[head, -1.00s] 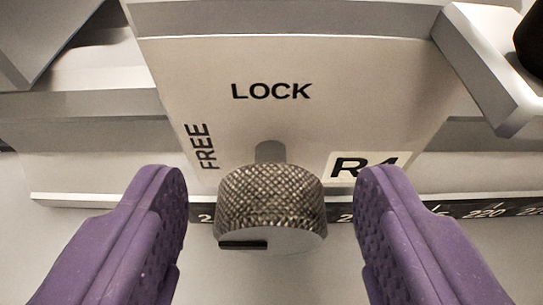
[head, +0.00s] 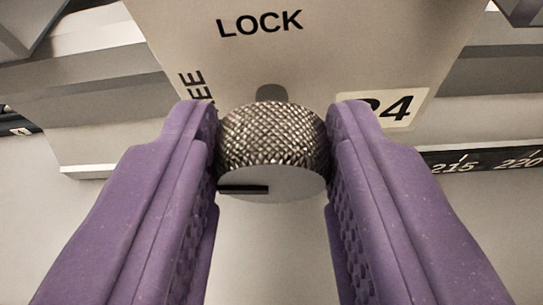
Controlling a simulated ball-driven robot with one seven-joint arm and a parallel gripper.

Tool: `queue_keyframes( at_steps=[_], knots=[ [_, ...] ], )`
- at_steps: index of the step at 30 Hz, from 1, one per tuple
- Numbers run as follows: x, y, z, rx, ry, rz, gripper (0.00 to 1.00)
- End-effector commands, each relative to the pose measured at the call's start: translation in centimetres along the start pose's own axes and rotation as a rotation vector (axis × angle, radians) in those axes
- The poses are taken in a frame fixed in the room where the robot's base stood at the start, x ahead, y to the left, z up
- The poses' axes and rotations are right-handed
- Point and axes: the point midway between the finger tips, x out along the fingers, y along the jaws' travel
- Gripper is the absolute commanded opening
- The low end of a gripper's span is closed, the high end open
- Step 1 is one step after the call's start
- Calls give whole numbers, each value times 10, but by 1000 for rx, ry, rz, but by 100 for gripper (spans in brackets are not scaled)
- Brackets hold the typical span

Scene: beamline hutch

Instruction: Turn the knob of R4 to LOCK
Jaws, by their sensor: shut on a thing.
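The knurled metal knob (head: 272,138) of R4 sits at the middle of the head view on its short stem. Its flat end face carries a black mark (head: 243,189) that points to the left. The LOCK label (head: 259,23) is above the knob on the pale carrier plate (head: 330,60). The FREE label (head: 193,86) is at the left, partly hidden by my left finger. The R4 label (head: 390,107) is at the right, its R partly covered by my right finger. My gripper (head: 272,145) has its purple fingers shut on the knob, one on each side.
A pale rail (head: 100,110) runs behind the plate. A black scale strip (head: 480,161) with white numbers runs along its lower edge at the right. Below the knob, between the fingers, is a plain pale surface.

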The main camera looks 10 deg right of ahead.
Motion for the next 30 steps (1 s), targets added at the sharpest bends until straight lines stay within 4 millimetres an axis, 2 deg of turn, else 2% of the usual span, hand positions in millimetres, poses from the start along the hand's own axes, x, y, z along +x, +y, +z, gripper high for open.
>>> queue_keyframes(
  at_steps=[30],
  knots=[
    [4,11,10,865,-2,-357,6]
  ],
)
